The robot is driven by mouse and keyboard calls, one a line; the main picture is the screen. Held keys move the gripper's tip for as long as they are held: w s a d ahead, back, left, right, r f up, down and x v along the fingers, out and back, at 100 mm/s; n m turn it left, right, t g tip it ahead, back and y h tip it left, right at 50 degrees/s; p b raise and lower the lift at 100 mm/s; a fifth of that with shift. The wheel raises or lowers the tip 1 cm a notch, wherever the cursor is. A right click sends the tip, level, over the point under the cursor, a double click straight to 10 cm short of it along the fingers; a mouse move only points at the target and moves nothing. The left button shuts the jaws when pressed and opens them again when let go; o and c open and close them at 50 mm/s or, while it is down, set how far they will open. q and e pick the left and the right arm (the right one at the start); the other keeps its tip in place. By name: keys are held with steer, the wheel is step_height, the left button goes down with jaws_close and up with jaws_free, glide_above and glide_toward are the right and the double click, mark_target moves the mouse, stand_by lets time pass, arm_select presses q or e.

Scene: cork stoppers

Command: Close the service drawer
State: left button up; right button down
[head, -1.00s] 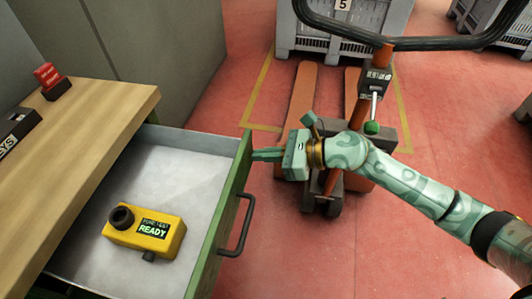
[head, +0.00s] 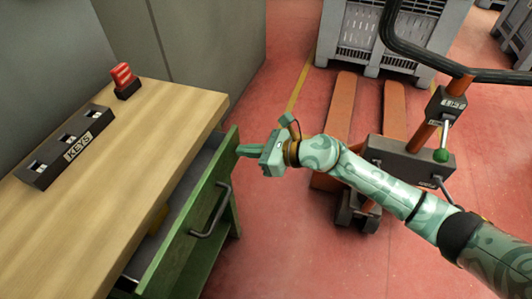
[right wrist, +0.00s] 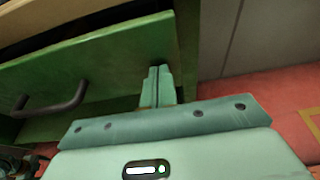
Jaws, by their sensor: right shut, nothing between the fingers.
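The service drawer (head: 172,262) has a green front with a dark bar handle (head: 211,212). It stands partly out from under the wooden worktop (head: 110,170), with a narrow strip of its grey inside showing. A small bit of yellow (head: 158,219) shows inside; the rest of the inside is hidden by the worktop. My right gripper (head: 246,150) is shut and empty, its fingertips at the far end of the drawer front. In the right wrist view the shut fingers (right wrist: 158,82) meet the green front (right wrist: 110,65), right of the handle. My left gripper is not in view.
A key box (head: 68,147) and a red block in a dark holder (head: 125,80) stand on the worktop. An orange pallet truck (head: 345,120) and grey crates (head: 375,35) stand beyond my right arm. Red floor lies clear in front of the drawer.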

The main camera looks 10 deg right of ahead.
mark_target(236, 145)
steer(key=w+a, duration=0.2)
steer(key=a, duration=0.1)
steer(key=w+a, duration=0.1)
steer(key=a, duration=0.1)
steer(key=shift+a, duration=0.1)
steer(key=shift+a+r, duration=0.1)
steer(key=shift+r, duration=0.1)
steer(key=shift+r, duration=0.1)
